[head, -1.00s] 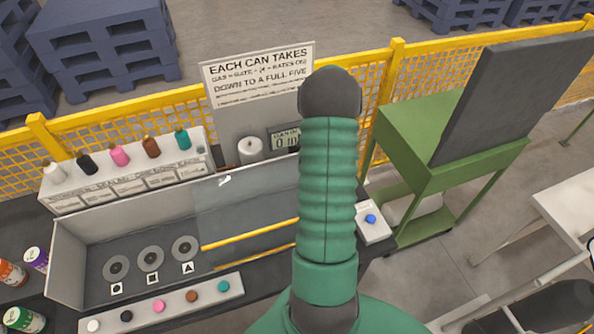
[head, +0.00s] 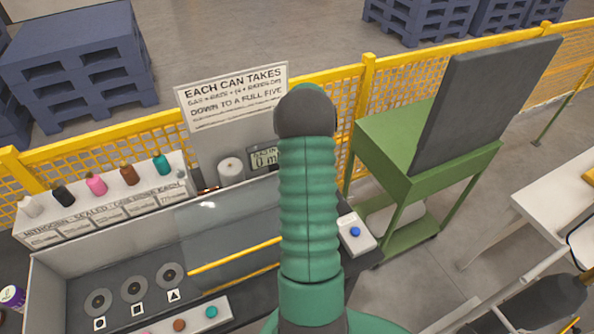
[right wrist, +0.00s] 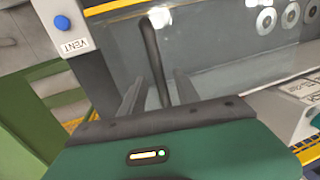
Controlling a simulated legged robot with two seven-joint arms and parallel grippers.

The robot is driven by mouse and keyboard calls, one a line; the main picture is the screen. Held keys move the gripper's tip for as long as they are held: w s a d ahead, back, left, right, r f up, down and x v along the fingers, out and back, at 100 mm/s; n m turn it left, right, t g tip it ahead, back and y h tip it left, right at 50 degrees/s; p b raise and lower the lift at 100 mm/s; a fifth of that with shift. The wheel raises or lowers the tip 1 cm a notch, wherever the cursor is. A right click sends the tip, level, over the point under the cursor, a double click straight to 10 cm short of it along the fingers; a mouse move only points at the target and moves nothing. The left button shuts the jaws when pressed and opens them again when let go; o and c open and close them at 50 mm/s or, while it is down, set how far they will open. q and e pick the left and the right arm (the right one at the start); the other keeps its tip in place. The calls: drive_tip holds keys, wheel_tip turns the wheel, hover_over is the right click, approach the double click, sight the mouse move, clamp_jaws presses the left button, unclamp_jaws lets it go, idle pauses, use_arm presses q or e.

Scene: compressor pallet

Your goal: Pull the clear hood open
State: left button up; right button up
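The clear hood (head: 225,222) is a see-through panel over the right part of the grey bench box, with a yellow bar (head: 235,262) along its near side. It also shows in the right wrist view (right wrist: 215,55). My right gripper (right wrist: 158,95) is in the right wrist view, its two dark fingers apart. A dark upright bar (right wrist: 152,50) shows between and beyond the fingers; I cannot tell whether they touch it. In the head view my green arm covers the hood's right end and hides the right gripper. My left gripper is not in view.
A white box with a blue vent button (head: 355,231) stands right of the hood. Discs (head: 134,288) lie in the box's open left part. Small bottles (head: 128,175) and a sign (head: 235,95) stand behind. A green stand (head: 425,150) is at right.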

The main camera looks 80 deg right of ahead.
wheel_tip(320, 180, up, 16)
drive_tip(key=s+d+b, duration=0.1)
drive_tip(key=s+d, duration=0.1)
drive_tip(key=shift+s+f+b, duration=0.15)
drive_tip(key=shift+s+b, duration=0.1)
drive_tip(key=shift+b, duration=0.1)
